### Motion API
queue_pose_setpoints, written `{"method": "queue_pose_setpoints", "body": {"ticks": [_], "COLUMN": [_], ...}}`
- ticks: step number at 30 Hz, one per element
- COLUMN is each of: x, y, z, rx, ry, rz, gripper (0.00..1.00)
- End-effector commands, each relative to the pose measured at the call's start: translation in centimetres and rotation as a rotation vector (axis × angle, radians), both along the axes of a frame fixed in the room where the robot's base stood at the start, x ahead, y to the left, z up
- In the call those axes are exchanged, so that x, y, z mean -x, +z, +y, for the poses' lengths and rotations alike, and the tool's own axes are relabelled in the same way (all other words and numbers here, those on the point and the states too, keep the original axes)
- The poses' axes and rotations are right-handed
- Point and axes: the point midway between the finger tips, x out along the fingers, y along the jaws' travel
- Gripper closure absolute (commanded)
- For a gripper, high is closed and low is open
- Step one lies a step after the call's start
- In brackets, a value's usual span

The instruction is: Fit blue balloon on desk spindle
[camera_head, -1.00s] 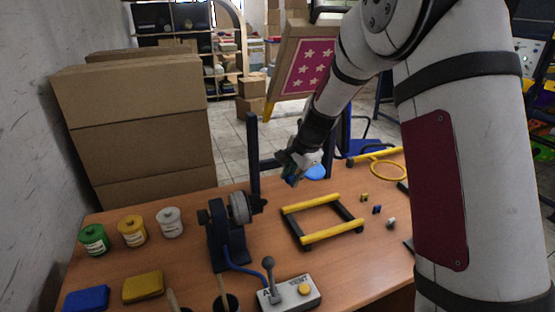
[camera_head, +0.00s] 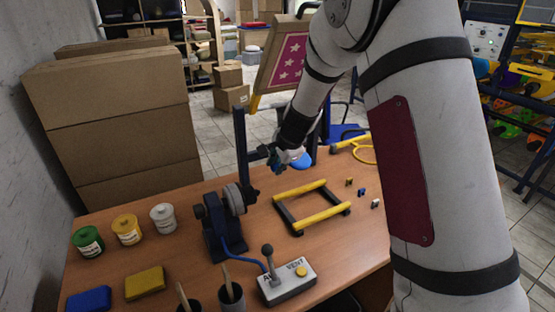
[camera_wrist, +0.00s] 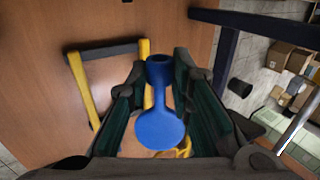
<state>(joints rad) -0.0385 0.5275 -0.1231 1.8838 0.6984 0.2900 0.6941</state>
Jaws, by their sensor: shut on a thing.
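The blue balloon (camera_wrist: 158,130) hangs between the green-padded fingers of my gripper (camera_wrist: 160,82), which are shut on its neck. Its flat round body and flared end show in the wrist view. In the head view my gripper (camera_head: 276,157) is above the far side of the desk, with part of the blue balloon (camera_head: 299,161) beside it. The desk spindle unit (camera_head: 212,232), dark blue with a grey wheel and a dark tip, stands to the left and nearer. The balloon is apart from it.
A yellow-and-black frame (camera_head: 322,216) lies right of the spindle. A lever box (camera_head: 287,283) stands in front. Green, yellow and white pots (camera_head: 127,229) stand at left. A dark blue post (camera_head: 241,150) rises behind the spindle, close to my gripper.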

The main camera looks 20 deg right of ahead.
Motion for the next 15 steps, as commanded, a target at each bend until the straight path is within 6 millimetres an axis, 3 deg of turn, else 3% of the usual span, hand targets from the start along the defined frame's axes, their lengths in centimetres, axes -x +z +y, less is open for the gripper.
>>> {"method": "queue_pose_setpoints", "body": {"ticks": [15], "x": [-0.1], "y": [-4.9], "z": [0.1], "rx": [0.000], "ry": [-0.002], "rz": [0.001], "gripper": [0.89]}}
